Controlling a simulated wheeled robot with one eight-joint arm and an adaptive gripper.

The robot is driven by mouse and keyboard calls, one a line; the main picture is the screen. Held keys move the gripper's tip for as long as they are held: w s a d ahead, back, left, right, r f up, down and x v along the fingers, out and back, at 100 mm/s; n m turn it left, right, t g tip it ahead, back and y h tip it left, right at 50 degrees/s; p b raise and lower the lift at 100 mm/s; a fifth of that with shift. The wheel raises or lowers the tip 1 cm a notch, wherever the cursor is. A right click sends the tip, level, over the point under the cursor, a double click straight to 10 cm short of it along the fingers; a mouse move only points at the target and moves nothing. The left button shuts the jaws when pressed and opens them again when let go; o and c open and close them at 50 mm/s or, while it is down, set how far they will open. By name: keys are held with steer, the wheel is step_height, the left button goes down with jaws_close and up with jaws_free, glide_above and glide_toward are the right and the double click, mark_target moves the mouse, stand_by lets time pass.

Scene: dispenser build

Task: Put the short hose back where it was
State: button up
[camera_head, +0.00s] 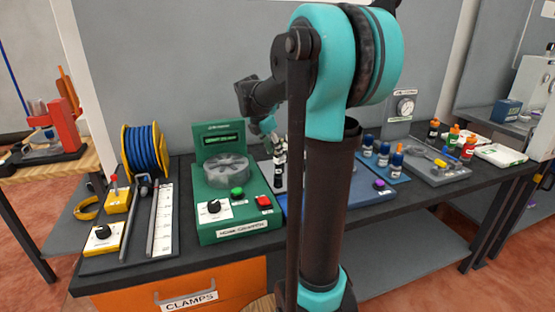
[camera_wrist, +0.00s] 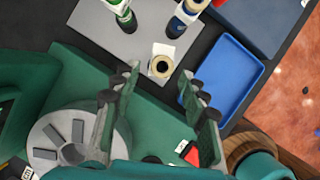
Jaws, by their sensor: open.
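I cannot pick out a short hose with certainty in either view. A coil of blue hose (camera_head: 143,150) is wound on a yellow reel at the left of the bench. My gripper (camera_wrist: 163,88) is open in the wrist view, its two fingers apart with nothing between them. A small upright piece with a cream ring top and dark centre (camera_wrist: 160,67) stands just beyond the fingertips, apart from them. In the head view my gripper (camera_head: 276,148) hangs above the bench beside the green machine (camera_head: 237,216), partly hidden by my arm.
Two grey rods (camera_head: 152,218) and a ruler lie at the bench's left. Several capped bottles stand at the right. My arm hides the bench middle.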

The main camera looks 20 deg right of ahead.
steer(key=v, duration=0.7)
